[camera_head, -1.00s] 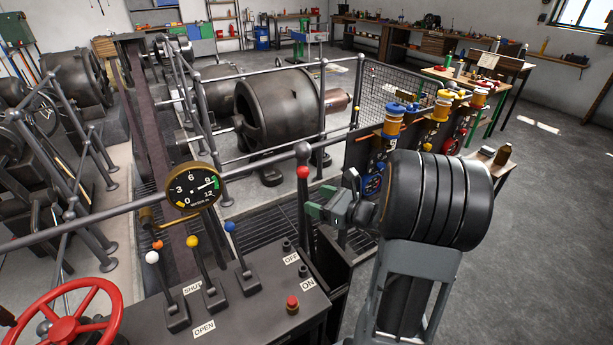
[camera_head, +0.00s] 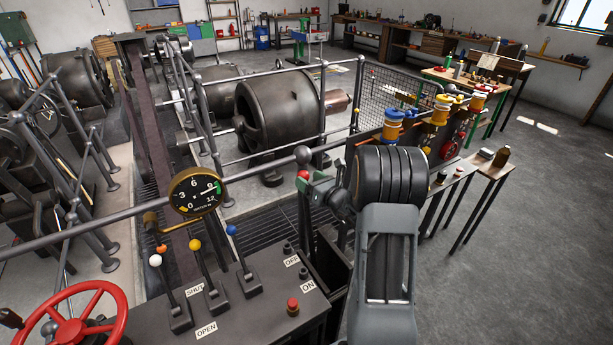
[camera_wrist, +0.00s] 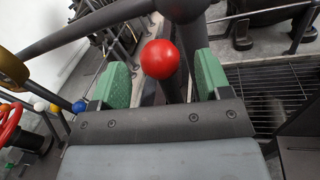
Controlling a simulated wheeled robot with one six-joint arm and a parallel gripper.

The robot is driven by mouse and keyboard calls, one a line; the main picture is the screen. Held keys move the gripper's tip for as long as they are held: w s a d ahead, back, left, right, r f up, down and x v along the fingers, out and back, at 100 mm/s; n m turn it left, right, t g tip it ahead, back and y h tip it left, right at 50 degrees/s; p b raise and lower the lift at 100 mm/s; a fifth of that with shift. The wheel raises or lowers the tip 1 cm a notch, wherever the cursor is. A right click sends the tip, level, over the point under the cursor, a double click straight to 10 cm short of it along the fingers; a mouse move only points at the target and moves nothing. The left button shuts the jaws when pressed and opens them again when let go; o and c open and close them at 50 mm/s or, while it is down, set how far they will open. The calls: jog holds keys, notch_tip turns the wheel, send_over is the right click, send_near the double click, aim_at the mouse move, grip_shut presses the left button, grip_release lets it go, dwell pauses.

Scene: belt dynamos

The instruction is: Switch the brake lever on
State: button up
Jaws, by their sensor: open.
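A tall dark lever with a red ball knob (camera_head: 303,175) rises at the right end of the control desk, beside the OFF plate (camera_head: 291,261) and ON plate (camera_head: 308,286). I take it as the brake lever; no plate names it. Its red knob (camera_wrist: 160,59) shows between the green finger pads in the wrist view. My gripper (camera_head: 311,186) is open at the knob, and in the wrist view my gripper (camera_wrist: 161,80) has a pad on each side with visible gaps. The lever's shaft below is partly hidden by my gripper.
Levers with white (camera_head: 155,261), yellow (camera_head: 195,244) and blue (camera_head: 231,230) knobs stand left on the desk (camera_head: 255,318). A gauge (camera_head: 196,192) hangs by the handrail (camera_head: 120,219), which passes close behind the red knob. Open floor lies to the right.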

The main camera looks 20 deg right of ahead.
jog(key=shift+x, duration=0.85)
jog(key=shift+c, duration=0.3)
